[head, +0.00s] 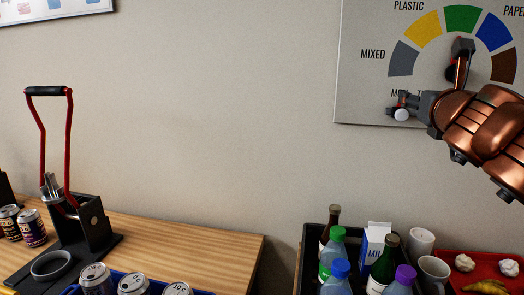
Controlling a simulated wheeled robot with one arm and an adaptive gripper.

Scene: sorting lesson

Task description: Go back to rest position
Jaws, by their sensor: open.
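My gripper (427,79) is at the upper right, on the end of my copper-coloured arm. Its two dark fingers with red parts are spread wide, one to the left and one upward. Nothing shows between them. It is in front of a wall sign (360,90) with a coloured dial and hides part of it. The gripper appears well above the bottles and table, apart from them.
A dark crate (311,238) with several bottles and a milk carton (375,243) stands at lower right, beside mugs and a red tray (450,258). At left, a can press (85,228) and cans stand on a wooden table (215,250). The middle wall area is clear.

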